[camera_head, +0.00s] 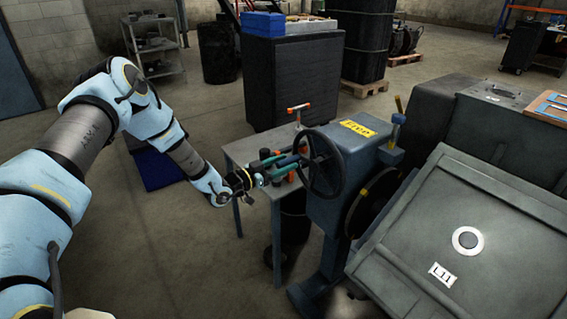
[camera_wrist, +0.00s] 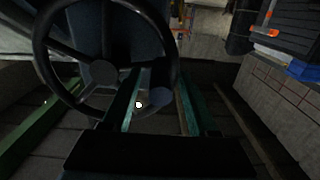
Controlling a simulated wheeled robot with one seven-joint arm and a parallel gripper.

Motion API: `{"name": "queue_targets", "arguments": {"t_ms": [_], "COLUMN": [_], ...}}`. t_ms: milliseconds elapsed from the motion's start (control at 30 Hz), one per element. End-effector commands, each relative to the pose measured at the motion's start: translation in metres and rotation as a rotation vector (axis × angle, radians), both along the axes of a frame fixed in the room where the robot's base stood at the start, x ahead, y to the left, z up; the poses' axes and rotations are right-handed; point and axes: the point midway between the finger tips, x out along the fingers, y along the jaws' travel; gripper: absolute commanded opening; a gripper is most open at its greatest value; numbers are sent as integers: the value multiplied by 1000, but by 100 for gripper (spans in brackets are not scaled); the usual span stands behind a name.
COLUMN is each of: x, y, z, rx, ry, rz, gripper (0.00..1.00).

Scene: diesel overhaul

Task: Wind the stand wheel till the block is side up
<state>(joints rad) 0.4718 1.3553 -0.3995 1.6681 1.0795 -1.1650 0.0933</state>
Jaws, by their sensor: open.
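The stand wheel (camera_head: 324,163) is a dark spoked handwheel on the left face of the blue-grey stand (camera_head: 345,200), which carries a yellow label. In the wrist view the wheel (camera_wrist: 103,72) fills the upper left. The engine block (camera_head: 455,235) hangs on the right of the stand, tilted, with a flat grey face bearing a round disc and an "L11" label. My gripper (camera_head: 284,168) reaches in from the left, close to the wheel. Contact cannot be told.
A dark bucket (camera_head: 293,222) is under the table.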

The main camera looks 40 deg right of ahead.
Motion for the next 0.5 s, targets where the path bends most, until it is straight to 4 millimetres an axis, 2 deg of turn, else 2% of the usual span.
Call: {"name": "queue_targets", "arguments": {"t_ms": [67, 500], "x": [0, 0], "y": [0, 0], "z": [0, 0], "rx": [0, 0], "ry": [0, 0], "rz": [0, 0], "gripper": [59, 11]}}
